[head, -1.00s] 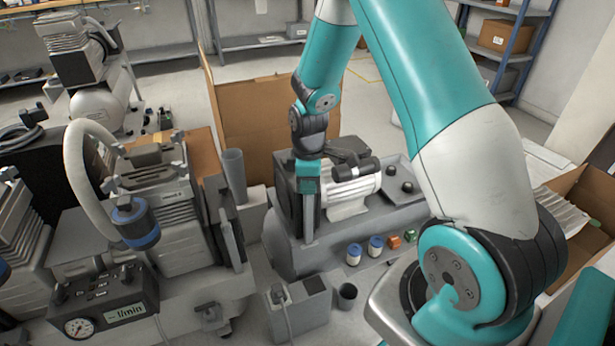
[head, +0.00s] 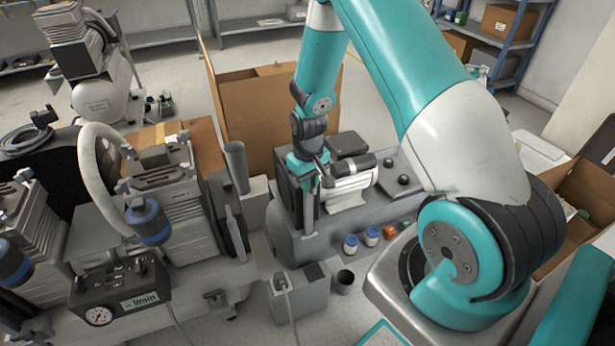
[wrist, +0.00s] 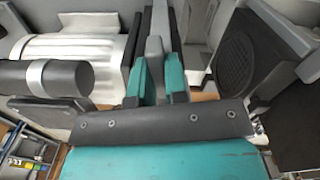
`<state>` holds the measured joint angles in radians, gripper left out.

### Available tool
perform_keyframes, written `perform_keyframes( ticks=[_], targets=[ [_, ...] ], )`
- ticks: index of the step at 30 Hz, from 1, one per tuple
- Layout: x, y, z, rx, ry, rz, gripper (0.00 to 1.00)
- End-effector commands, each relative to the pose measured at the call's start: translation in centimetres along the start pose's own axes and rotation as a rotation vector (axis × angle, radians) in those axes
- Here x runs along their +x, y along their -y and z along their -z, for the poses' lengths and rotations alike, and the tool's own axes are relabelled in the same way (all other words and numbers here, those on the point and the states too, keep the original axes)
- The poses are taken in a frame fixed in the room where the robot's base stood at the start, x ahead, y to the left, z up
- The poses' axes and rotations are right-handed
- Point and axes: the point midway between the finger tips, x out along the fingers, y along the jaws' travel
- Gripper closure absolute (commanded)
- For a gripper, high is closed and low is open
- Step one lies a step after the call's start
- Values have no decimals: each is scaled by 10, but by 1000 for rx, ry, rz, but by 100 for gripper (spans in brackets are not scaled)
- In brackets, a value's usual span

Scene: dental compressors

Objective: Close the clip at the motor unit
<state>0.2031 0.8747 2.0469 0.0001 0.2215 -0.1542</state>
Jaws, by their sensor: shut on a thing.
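The motor unit stands mid-picture in the head view, with a white ribbed motor (head: 350,187) beside a dark housing on a grey tank (head: 320,240). The ribbed motor also shows at the left in the wrist view (wrist: 75,50). My gripper (head: 309,172) is at the left end of the motor. In the wrist view my gripper's teal fingers (wrist: 157,88) are closed on a narrow grey bar (wrist: 155,62), which looks like the clip's lever. The lever's far end and the clip's catch cannot be made out.
Blue-lidded jars (head: 350,244) and an orange block (head: 389,232) stand before the tank. A cardboard box (head: 270,115) rises behind it. Other compressor units and a gauge box (head: 120,290) crowd the left. A dark round-faced panel (wrist: 245,55) is close right in the wrist view.

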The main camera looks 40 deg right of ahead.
Motion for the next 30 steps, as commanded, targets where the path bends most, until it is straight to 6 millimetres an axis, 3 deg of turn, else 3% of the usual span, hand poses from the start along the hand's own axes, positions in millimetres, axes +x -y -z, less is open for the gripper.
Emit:
perform_keyframes(
  ticks=[12, 30],
  targets=[
    [-2, 0, 2, 209, -7, 1, 100],
    [-1, 0, 3, 247, -9, 1, 100]
  ],
)
